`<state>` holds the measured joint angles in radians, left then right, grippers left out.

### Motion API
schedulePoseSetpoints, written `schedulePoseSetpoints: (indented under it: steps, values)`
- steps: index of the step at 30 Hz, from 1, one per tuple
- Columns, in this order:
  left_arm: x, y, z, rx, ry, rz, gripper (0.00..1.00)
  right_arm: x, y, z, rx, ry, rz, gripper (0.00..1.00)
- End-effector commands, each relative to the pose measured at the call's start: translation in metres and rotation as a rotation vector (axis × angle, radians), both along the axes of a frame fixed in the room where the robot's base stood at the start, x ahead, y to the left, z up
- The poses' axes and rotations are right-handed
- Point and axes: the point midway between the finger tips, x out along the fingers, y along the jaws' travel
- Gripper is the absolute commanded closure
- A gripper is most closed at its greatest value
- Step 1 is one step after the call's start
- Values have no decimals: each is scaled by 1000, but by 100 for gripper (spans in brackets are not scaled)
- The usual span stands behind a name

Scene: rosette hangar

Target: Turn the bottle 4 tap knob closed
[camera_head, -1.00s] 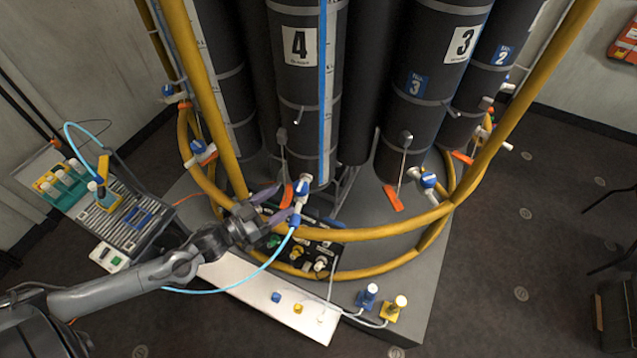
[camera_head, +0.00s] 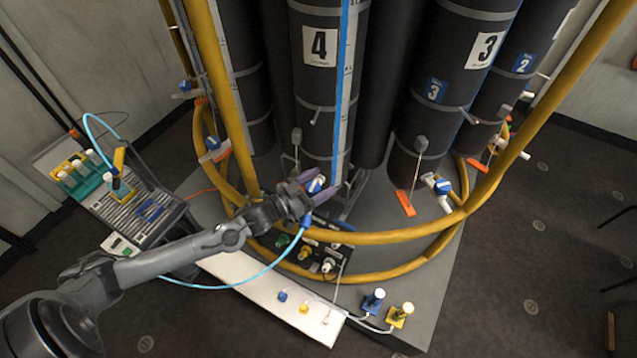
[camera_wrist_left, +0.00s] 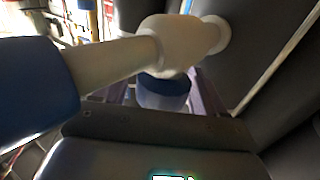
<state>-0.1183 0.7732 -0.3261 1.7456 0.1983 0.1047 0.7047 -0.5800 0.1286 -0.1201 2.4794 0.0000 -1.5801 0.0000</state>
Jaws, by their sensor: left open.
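Bottle 4 (camera_head: 322,90) is a tall black cylinder with a white "4" label. Its tap has a blue knob (camera_head: 315,185) near the bottle's foot. My left gripper (camera_head: 319,184) is open, its purple fingers on either side of the knob. In the left wrist view the white tap body (camera_wrist_left: 180,45) crosses in front, and the blue knob (camera_wrist_left: 163,92) sits between the fingers (camera_wrist_left: 163,95), partly hidden by the tap body. Whether the fingers touch the knob I cannot tell. A blue hose fitting (camera_wrist_left: 35,95) fills the left of that view. My right gripper is not in view.
A yellow ring rail (camera_head: 390,237) curves around the bottles, close to my left gripper. Bottle 3 (camera_head: 455,90) and its blue-knobbed tap (camera_head: 442,187) stand to the right. A light blue hose (camera_head: 262,270) hangs below my arm. A tool cart (camera_head: 150,215) stands at left.

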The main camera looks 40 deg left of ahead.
Motion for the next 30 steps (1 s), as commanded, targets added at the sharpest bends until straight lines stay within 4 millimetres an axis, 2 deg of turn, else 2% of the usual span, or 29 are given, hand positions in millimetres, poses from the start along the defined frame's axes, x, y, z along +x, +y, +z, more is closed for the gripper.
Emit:
schedulePoseSetpoints:
  steps: [8,18,23,30]
  values:
    - [1,0,0,0,1,0,29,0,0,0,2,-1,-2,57]
    - [1,0,0,0,0,0,79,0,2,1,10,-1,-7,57]
    - [1,1,0,5,-2,-33,80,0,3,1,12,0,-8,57]
    - [0,-3,-2,6,-3,-270,80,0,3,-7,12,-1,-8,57]
